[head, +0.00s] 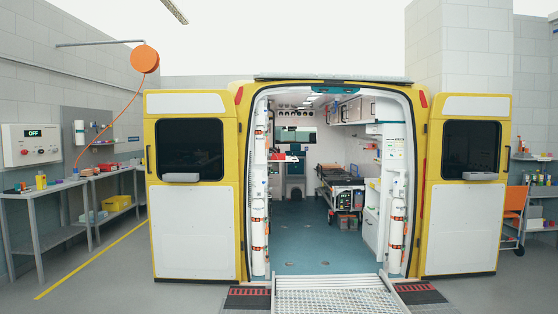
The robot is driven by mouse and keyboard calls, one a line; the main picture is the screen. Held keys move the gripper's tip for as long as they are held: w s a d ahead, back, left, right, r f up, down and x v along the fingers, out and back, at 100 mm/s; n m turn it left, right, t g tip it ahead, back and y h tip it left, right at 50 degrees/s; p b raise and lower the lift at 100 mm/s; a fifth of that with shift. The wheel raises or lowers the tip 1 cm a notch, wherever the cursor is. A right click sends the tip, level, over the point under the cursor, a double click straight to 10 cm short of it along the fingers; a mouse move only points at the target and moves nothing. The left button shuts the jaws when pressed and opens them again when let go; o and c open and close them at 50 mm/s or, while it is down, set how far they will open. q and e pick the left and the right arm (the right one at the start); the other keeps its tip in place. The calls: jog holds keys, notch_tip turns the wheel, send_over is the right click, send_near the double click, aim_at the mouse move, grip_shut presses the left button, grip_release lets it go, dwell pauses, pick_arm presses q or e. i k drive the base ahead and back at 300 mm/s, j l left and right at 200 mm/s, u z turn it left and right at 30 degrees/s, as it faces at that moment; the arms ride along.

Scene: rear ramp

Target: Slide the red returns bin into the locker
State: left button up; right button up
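Neither of my grippers shows in the head view. I cannot make out for sure which thing is the red returns bin. A small red object (277,157) sits inside the ambulance on the left, and a small red item (107,167) lies on the left workbench; both are too small to identify. I cannot tell which unit is the locker. A white cabinet (371,226) stands inside the ambulance on the right, and closed overhead cupboards (351,111) hang further back.
The yellow ambulance (195,232) has both rear doors open. A metal ramp (338,296) leads up to its clear teal floor (305,240). A stretcher (340,180) stands inside.

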aim_at(281, 156)
jog(key=i+z, duration=0.2)
jog(key=z, duration=0.2)
jog(key=i, duration=6)
jog(key=i+u, duration=0.15)
jog(key=i, duration=0.45)
jog(key=i+l+u, duration=0.15)
jog(key=i, duration=0.45)
jog(key=i+l+u, duration=0.15)
jog(key=i, duration=0.45)
jog(key=l, duration=0.05)
